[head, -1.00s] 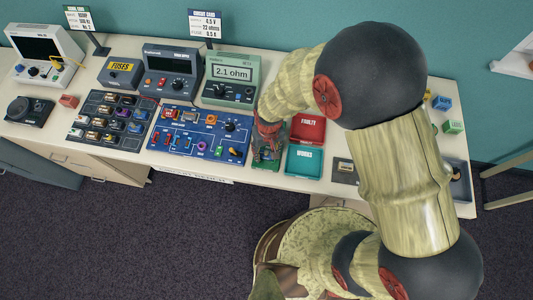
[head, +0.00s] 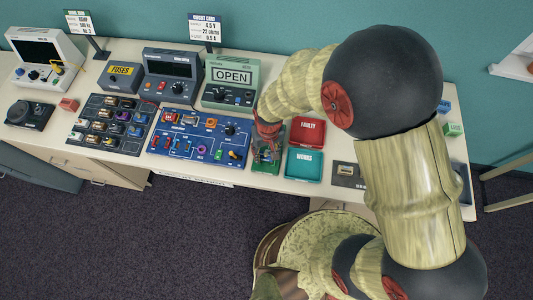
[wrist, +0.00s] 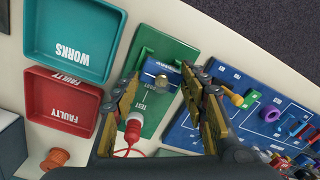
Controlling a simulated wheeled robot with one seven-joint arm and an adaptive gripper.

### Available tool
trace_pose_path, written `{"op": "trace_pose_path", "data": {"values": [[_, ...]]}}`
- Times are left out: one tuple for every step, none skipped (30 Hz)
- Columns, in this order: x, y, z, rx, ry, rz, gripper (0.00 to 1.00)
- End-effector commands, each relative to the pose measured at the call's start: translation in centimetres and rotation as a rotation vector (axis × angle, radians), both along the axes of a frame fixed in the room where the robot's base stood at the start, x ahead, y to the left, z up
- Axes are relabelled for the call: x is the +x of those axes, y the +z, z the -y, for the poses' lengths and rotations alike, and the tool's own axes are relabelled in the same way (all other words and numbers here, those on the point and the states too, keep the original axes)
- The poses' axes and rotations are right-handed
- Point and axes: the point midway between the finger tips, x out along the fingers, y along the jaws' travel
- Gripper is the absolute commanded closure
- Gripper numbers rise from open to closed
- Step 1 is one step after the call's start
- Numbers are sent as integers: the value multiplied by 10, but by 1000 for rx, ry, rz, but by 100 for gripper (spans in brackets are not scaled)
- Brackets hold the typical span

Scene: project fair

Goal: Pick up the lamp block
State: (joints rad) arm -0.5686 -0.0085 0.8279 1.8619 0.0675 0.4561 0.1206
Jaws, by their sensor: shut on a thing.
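My gripper (wrist: 160,76) is shut on a small blue block with a pale metallic top, which I take as the lamp block (wrist: 158,70). In the wrist view the block sits between the two fingertips, over the green test board (wrist: 151,112). A small gap above the board cannot be judged from this angle. In the head view my gripper (head: 266,148) is at the green board (head: 261,168), and the block is too small and covered to make out. A red probe (wrist: 133,127) with a red wire stands at the board's other end.
The teal WORKS tray (head: 304,176) and red FAULTY tray (head: 307,144) lie just right of the board. The blue circuit board (head: 185,149) is close on its left, then a dark rack of blocks (head: 103,137). The green meter (head: 245,72) behind reads OPEN.

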Motion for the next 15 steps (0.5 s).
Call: {"op": "trace_pose_path", "data": {"values": [[1,10,-1,3,0,5,86],[0,15,0,3,0,4,86],[-5,19,3,1,0,2,86],[-8,24,5,2,0,2,86],[-12,29,7,1,0,3,86],[-16,36,10,3,0,4,86],[-20,41,12,3,0,4,86],[-23,47,14,3,0,4,86],[-29,53,18,2,0,3,86],[-33,59,20,3,0,4,86],[-36,64,22,3,0,5,86],[-42,71,25,3,0,4,86],[-46,76,28,2,0,3,86],[-52,77,32,1,0,2,86],[-59,80,36,2,0,2,86]]}}
